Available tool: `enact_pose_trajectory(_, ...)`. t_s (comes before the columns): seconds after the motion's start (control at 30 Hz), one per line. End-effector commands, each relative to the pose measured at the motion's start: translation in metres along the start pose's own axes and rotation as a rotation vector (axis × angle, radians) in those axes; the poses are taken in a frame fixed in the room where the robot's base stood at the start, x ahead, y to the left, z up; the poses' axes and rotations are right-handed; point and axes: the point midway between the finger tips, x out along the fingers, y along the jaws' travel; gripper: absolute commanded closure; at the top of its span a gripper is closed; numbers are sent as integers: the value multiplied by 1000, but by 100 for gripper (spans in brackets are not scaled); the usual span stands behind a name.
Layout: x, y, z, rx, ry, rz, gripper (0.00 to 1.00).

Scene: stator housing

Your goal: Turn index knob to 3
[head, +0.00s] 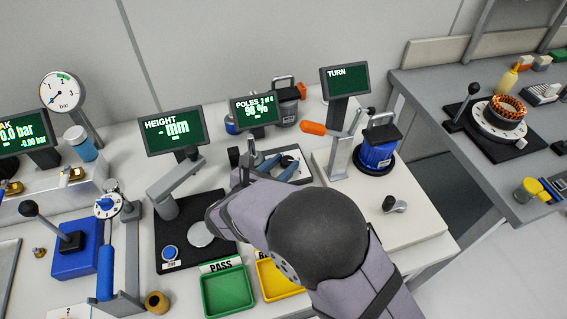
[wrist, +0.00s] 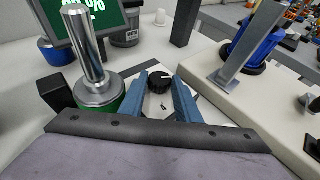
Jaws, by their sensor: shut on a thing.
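The black index knob (wrist: 158,82) shows in the wrist view, on a pale plate with a small dark mark in front of it. The blue fingers of my gripper (wrist: 160,90) are on either side of it, shut on it. In the head view my gripper (head: 282,168) is over the small station below the POLES screen (head: 255,110), and my arm covers much of it.
A metal post on a green base (wrist: 98,85) stands close left of my gripper in the wrist view. A raised pale platform (head: 415,205) with a grey bracket and blue housing (head: 376,155) is to the right. Green (head: 228,292) and yellow trays lie in front.

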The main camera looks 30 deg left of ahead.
Motion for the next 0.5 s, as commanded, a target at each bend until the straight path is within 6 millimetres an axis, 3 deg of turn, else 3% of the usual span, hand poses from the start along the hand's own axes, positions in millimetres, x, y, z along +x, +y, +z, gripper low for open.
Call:
enact_pose_trajectory(0.13,0,0,2,1,-3,2,93)
enact_pose_trajectory(0.17,0,0,2,1,-2,2,66)
enact_pose_trajectory(0.2,0,0,2,1,-2,2,62)
enact_pose_trajectory(0.5,-2,0,1,0,-1,3,62)
